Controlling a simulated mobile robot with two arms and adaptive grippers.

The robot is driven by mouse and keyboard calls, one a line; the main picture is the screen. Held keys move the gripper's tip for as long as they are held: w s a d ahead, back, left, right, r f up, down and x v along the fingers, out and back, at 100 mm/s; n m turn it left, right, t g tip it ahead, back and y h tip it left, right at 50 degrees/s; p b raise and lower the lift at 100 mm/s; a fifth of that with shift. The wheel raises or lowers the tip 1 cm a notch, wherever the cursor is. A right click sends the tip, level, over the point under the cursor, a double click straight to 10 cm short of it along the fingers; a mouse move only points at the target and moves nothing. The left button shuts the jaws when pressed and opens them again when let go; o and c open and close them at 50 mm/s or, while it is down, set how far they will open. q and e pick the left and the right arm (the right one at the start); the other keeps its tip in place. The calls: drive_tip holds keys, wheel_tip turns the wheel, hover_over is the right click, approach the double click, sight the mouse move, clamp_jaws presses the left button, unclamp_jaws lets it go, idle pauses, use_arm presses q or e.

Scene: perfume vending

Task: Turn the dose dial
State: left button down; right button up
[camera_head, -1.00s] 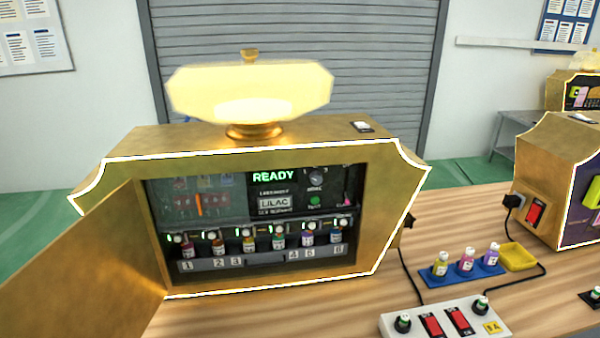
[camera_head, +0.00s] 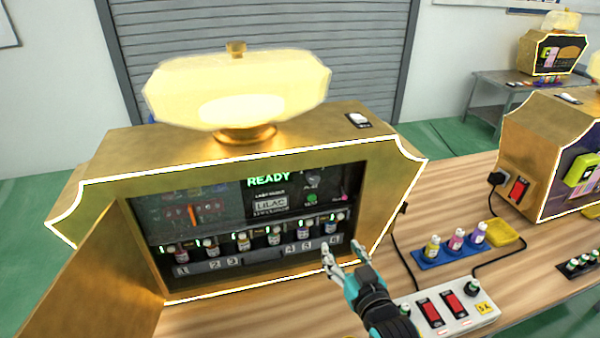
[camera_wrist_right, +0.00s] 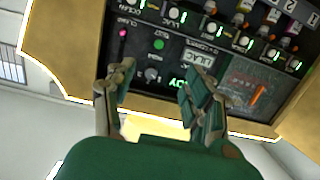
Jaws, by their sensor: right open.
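The dose dial (camera_head: 313,180) is a small dark knob on the black panel inside the gold perfume machine (camera_head: 395,160), right of the green READY display (camera_head: 268,181). In the right wrist view, where the panel appears upside down, the dial (camera_wrist_right: 152,75) shows between and beyond my fingers. My right gripper (camera_head: 343,247) is open and empty, in front of the machine's lower right part and lower in the picture than the dial. Its two fingers (camera_wrist_right: 157,80) stand apart in the wrist view. My left gripper is not in view.
The open gold door (camera_head: 85,275) stands at the left. Several small bottles (camera_head: 243,243) sit in numbered slots below the panel. A switch box (camera_head: 445,309), a blue bottle tray (camera_head: 463,250) and a yellow dish (camera_head: 503,234) lie on the table to the right.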

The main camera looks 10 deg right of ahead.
wheel_tip(320, 180, up, 6)
drive_tip(key=w+f+t, duration=0.1)
drive_tip(key=w+t, duration=0.1)
drive_tip(key=p, duration=0.4)
approach(315, 179)
drive_tip(key=w, duration=0.9)
drive_tip(key=shift+a+r, duration=0.1)
drive_tip(key=shift+a, duration=0.1)
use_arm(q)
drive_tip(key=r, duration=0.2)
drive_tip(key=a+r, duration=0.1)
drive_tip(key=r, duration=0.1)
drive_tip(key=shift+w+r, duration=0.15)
use_arm(e)
drive_tip(key=shift+c, duration=0.4)
clamp_jaws()
